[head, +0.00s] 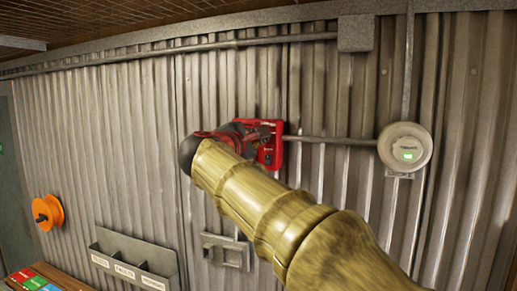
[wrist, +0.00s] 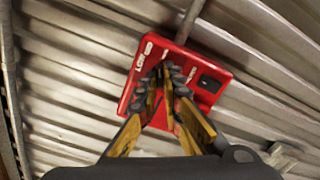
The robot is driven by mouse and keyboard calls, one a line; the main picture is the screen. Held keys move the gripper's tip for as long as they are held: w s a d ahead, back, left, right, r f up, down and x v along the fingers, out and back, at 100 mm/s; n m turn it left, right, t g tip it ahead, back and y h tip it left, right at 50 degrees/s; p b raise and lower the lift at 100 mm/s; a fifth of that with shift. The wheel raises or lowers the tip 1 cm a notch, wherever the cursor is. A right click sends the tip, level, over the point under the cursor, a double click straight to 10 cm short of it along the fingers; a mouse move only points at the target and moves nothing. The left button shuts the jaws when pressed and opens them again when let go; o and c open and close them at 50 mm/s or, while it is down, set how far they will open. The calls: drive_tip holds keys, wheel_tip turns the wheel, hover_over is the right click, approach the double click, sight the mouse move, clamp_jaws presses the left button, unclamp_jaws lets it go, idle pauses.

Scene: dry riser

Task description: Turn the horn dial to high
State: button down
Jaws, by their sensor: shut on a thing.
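The red horn box (head: 268,154) is mounted on the corrugated metal wall, partly hidden behind my wrist in the head view. In the wrist view the box (wrist: 190,60) fills the upper middle, tilted, with white lettering on its face and a dark switch (wrist: 209,84) on its right part. My gripper (wrist: 162,78) is at the face of the box, its two yellow-and-grey fingers closed together on the dial. The dial is mostly hidden between the fingertips, so its setting cannot be read. In the head view my gripper (head: 262,134) reaches the box from the left.
A conduit (head: 330,141) runs right from the box to a round grey unit (head: 405,148) with a green light. A grey labelled bin (head: 135,262) and a small bracket (head: 226,250) sit below on the wall.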

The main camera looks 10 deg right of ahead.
drive_tip(key=shift+f+m+b, duration=0.1)
drive_tip(key=shift+m+b, duration=2.4)
drive_tip(key=shift+m, duration=0.1)
drive_tip(key=c, duration=2)
unclamp_jaws()
drive_tip(key=shift+o, duration=0.2)
drive_tip(key=v, duration=1.2)
